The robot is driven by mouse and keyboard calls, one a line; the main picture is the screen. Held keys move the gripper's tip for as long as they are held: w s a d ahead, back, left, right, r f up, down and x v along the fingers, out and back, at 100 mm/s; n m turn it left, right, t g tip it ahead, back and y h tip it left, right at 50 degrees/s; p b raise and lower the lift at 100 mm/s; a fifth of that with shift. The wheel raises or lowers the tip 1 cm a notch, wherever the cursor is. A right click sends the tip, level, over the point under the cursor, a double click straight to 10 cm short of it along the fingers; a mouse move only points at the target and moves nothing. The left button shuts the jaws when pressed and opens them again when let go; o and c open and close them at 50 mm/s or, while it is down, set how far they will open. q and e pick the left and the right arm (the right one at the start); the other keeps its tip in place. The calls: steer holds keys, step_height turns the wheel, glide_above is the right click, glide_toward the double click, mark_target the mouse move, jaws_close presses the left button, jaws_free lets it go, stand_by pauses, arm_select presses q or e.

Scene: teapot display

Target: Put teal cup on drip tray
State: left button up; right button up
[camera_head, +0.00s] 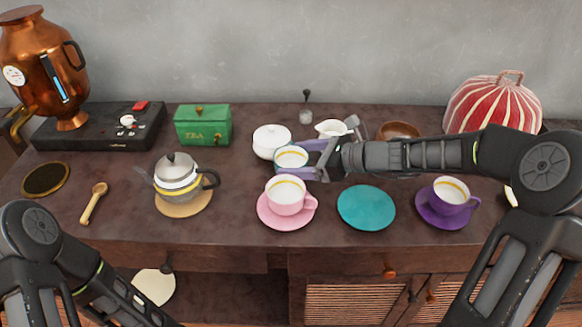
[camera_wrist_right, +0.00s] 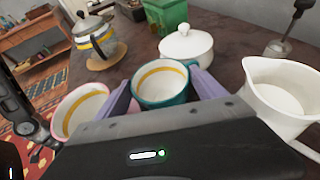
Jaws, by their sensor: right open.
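The teal cup (camera_head: 291,157), white inside with a yellow band, is upright behind the pink cup. My right gripper (camera_head: 308,160) reaches it from the right, its purple fingers open on either side of the cup. The right wrist view also shows the teal cup (camera_wrist_right: 163,84) between the two fingers; I cannot tell if either touches it. The drip tray (camera_head: 46,179), a dark disc with a brass rim, lies at the far left below the copper urn's tap. My left arm is at the lower left; its gripper is out of frame.
The pink cup (camera_head: 286,195) on its saucer stands just in front. A white sugar bowl (camera_head: 270,141) and white creamer (camera_wrist_right: 285,95) are close by. A teal saucer (camera_head: 366,207) is empty.

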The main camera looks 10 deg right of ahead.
steer(key=shift+c, duration=0.6)
steer(key=c, duration=1.1)
step_height(320, 180, up, 10)
steer(key=shift+r+p, duration=0.1)
steer(key=shift+p, duration=1.05)
